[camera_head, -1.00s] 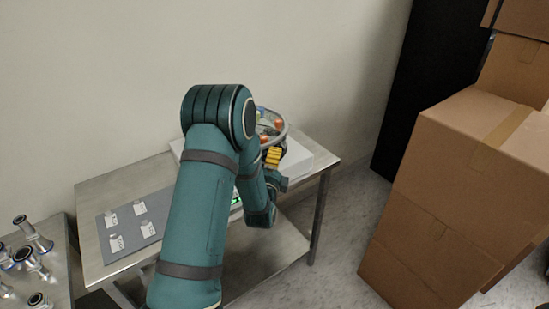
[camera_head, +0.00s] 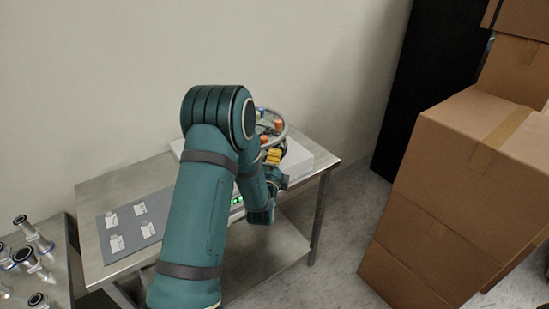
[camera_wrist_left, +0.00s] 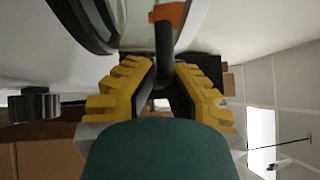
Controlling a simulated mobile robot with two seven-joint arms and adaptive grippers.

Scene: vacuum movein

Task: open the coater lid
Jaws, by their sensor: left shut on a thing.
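The coater (camera_head: 312,160) is a white box-shaped unit at the back right of the steel table, mostly hidden behind my left arm. In the left wrist view, the yellow-padded fingers (camera_wrist_left: 163,80) are shut on a black bar-like handle (camera_wrist_left: 164,42). A pale rounded surface with a dark rim lies beyond it. Whether the lid is raised I cannot tell. My right gripper is out of view.
A grey mat (camera_head: 137,226) with several small labelled pieces lies on the table's left. Metal fittings (camera_head: 30,258) stand on another surface at the lower left. Stacked cardboard boxes (camera_head: 455,200) stand at the right, with open floor between them and the table.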

